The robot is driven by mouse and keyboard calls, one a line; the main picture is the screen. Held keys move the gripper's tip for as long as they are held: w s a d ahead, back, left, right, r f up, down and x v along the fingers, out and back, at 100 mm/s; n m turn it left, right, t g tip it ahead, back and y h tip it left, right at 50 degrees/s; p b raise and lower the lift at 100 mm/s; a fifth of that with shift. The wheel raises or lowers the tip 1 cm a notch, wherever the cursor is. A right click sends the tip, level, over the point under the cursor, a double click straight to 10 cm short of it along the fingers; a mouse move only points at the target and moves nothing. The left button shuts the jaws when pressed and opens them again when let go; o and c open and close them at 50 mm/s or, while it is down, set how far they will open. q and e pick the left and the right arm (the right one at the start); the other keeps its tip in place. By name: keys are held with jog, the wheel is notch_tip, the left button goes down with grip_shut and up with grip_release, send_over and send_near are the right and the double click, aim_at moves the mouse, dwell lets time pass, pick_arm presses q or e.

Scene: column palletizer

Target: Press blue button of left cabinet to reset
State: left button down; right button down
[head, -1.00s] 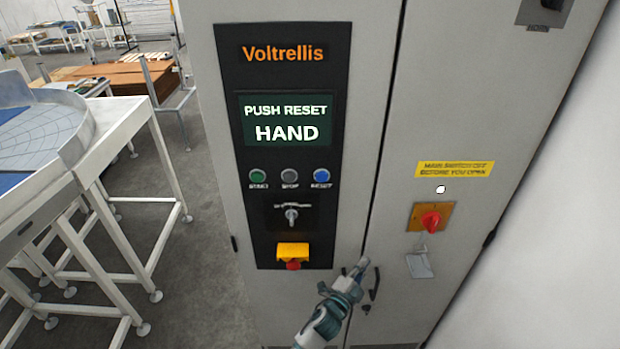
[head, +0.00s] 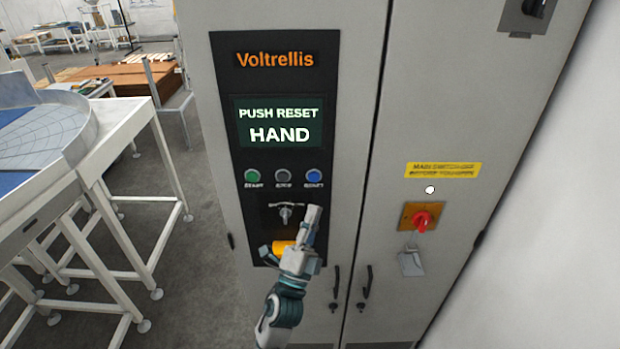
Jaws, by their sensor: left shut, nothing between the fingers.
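The grey cabinet (head: 350,130) has a black control panel with the name Voltrellis. Its display (head: 278,122) reads PUSH RESET and HAND. The blue button (head: 314,176) is the rightmost of three in a row, labelled RESET. A grey button (head: 283,176) and a green button (head: 252,176) are to its left. My left gripper (head: 314,209) is shut and empty, its tips pointing up a little below the blue button in the picture. I cannot tell how far it is from the panel. My right gripper is not in view.
A selector switch (head: 285,213) sits left of my gripper. My gripper and arm partly cover the yellow emergency-stop housing (head: 282,247). A red main switch (head: 421,220) is on the right door. A white-framed conveyor table (head: 115,125) stands at the left, with grey floor between.

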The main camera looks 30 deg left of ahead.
aim_at(314, 177)
pick_arm(q)
jog(key=w+a, duration=0.1)
jog(key=w, duration=0.1)
jog(key=w+a, duration=0.2)
jog(key=w, duration=0.1)
jog(key=w+a+b, duration=0.1)
jog(key=w, duration=0.1)
jog(key=shift+w+a+f, duration=0.1)
jog(key=shift+w+a, duration=0.2)
jog(key=shift+w, duration=0.05)
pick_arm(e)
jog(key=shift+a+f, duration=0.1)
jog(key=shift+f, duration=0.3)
pick_arm(q)
jog(key=shift+d, duration=0.25)
jog(key=shift+a, duration=0.15)
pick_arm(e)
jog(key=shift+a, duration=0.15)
pick_arm(q)
jog(key=shift+w, duration=0.1)
dwell(0.6)
jog(key=shift+w+a, duration=0.15)
jog(key=shift+w, duration=0.05)
